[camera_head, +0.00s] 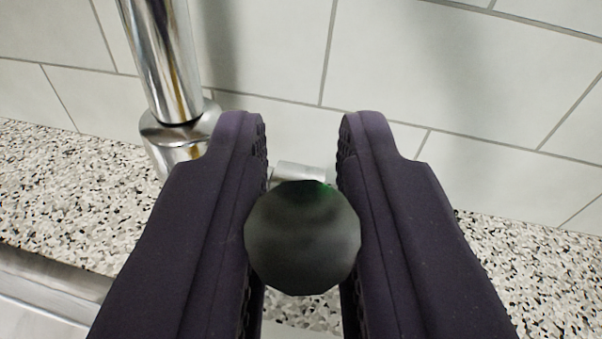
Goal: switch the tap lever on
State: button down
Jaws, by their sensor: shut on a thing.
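The tap lever (302,238) shows as a dark, round, faceted knob seen end-on, with a short silver stem behind it. My gripper (303,140) has its two dark purple fingers on either side of the knob, shut on it. The fingertips reach past the knob towards the wall. The chrome tap (168,65) rises at the upper left, with a wider collar at its base. The knob hides part of the stem, and my left finger hides the join between the stem and the tap.
A speckled black-and-white counter (75,190) runs across behind the fingers. A wall of pale tiles (480,90) with grey joints stands behind it. A metal edge (45,285), apparently a sink rim, shows at the lower left. The counter at right looks clear.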

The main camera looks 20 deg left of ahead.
jog(key=shift+f, duration=0.15)
jog(key=c, duration=1.1)
grip_release()
jog(key=p+v, duration=0.2)
jog(key=v, duration=0.6)
